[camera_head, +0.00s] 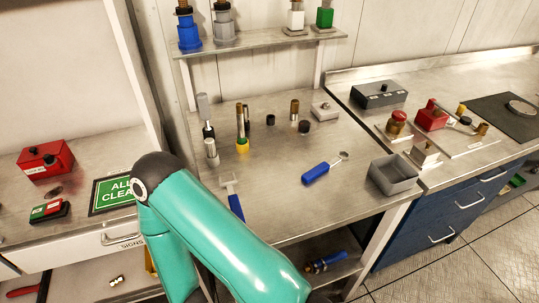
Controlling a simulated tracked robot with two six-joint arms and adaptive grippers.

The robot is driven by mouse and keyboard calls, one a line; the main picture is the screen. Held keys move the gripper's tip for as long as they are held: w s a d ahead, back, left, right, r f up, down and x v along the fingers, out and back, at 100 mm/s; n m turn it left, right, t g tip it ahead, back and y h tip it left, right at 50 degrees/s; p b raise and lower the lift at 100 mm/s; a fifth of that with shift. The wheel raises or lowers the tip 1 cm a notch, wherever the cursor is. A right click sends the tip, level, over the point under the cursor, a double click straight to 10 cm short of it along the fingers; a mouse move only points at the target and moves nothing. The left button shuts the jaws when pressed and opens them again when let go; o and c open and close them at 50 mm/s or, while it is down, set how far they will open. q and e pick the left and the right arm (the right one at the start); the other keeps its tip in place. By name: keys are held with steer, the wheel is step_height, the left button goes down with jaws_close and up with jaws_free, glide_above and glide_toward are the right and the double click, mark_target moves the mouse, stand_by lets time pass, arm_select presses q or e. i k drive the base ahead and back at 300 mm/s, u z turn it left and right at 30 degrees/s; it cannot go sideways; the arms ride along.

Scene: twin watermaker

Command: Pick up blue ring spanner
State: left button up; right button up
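A blue-handled spanner (317,173) with a small metal ring end lies flat on the steel workbench (290,205), right of its middle. Its ring end points up and right, and nothing covers it. A second blue-handled tool (235,204) with a wider, flat metal head lies to the left, partly hidden behind my teal arm. That arm crosses the lower left foreground, bent at a dark joint. Neither of my grippers is in view.
A grey open bin (394,174) stands right of the spanner. Several upright cylinders, including a brass one with a yellow base (242,146), stand farther back on the bench. A shelf (262,40) hangs above. Bare steel surrounds the spanner.

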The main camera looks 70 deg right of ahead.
mark_target(327, 165)
steer(key=z, duration=0.4)
steer(key=i, duration=0.1)
steer(key=u, duration=0.9)
steer(key=k, duration=1.7)
steer(key=z, duration=1.35)
steer(key=k, duration=0.4)
steer(key=u, duration=0.05)
steer(key=i, duration=0.45)
steer(key=u, duration=0.1)
